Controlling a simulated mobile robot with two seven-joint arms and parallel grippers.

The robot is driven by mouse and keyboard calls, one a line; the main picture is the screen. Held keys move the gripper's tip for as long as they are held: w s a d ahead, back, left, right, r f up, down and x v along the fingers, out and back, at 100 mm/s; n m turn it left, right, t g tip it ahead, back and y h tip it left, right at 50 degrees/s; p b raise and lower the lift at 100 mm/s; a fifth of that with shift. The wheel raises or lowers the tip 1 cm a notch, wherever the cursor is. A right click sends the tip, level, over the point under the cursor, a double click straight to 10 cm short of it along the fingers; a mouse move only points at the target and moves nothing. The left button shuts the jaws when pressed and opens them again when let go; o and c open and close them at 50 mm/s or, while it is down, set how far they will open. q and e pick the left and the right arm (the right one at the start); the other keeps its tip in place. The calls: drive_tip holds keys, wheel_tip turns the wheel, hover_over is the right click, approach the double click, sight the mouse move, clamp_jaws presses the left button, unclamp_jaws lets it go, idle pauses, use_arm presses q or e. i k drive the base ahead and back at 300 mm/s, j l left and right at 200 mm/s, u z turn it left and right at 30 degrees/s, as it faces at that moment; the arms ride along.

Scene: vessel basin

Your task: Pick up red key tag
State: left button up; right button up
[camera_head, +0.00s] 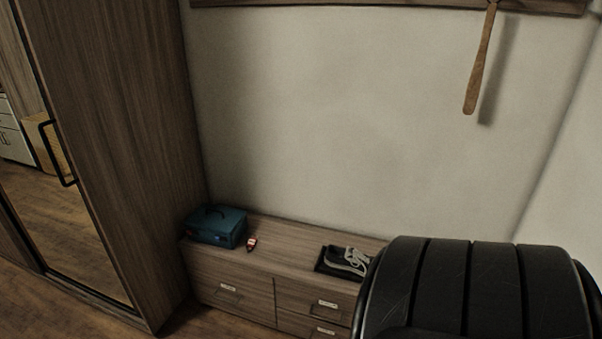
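A small red key tag (251,243) with a pale part lies on top of the low wooden cabinet (285,241), just right of a teal box. It is small in the head view, so its details are hard to make out. Neither of my grippers shows in this view.
The teal box (216,226) with a handle stands at the cabinet's left end. A dark tray with a grey shoe (344,261) is to the right. A tall wooden wardrobe (105,130) stands at left. A large black ribbed object (475,290) blocks the lower right. A wooden shoehorn (480,65) hangs above.

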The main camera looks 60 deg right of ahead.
sight(251, 243)
drive_tip(key=i+l+z, duration=0.2)
drive_tip(key=z, duration=0.25)
drive_tip(key=i+l+z, duration=0.25)
drive_tip(key=z, duration=0.2)
drive_tip(key=i+l+z, duration=0.15)
drive_tip(key=i+z, duration=0.15)
drive_tip(key=z, duration=0.2)
drive_tip(key=i+z, duration=0.25)
drive_tip(key=i, duration=0.95)
